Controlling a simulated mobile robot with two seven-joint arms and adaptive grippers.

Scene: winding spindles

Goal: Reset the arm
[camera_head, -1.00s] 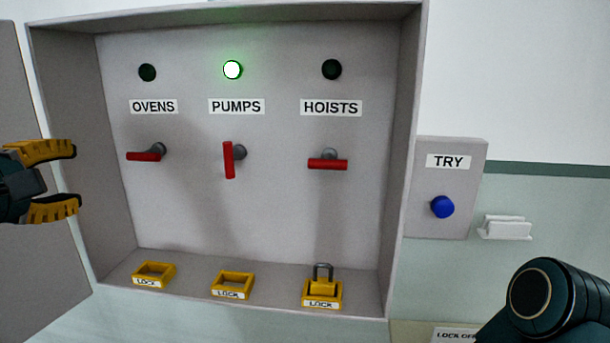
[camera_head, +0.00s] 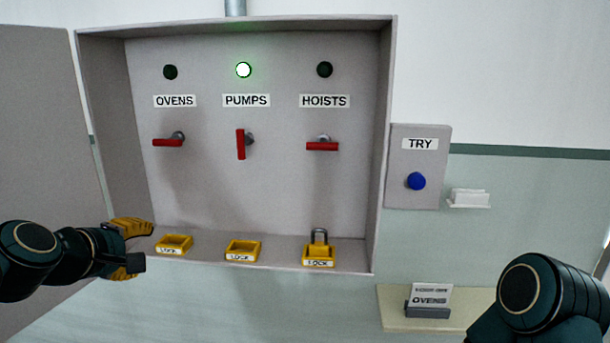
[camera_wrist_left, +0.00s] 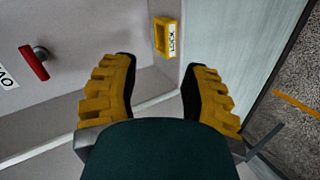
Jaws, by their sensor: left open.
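My left gripper (camera_head: 130,247) is at the lower left of the open grey cabinet, beside the OVENS lock holder. In the left wrist view its two yellow fingers (camera_wrist_left: 160,95) are spread and empty. A yellow LOCK holder (camera_wrist_left: 164,37) lies past the fingertips, not touching them. A red handle (camera_wrist_left: 33,62) shows at the left there. My right arm (camera_head: 545,300) shows at the lower right; its gripper is out of view.
The OVENS handle (camera_head: 168,142) and HOISTS handle (camera_head: 322,146) are horizontal; the PUMPS handle (camera_head: 241,144) is vertical under a lit green lamp (camera_head: 243,69). A padlock (camera_head: 319,240) sits at the HOISTS holder.

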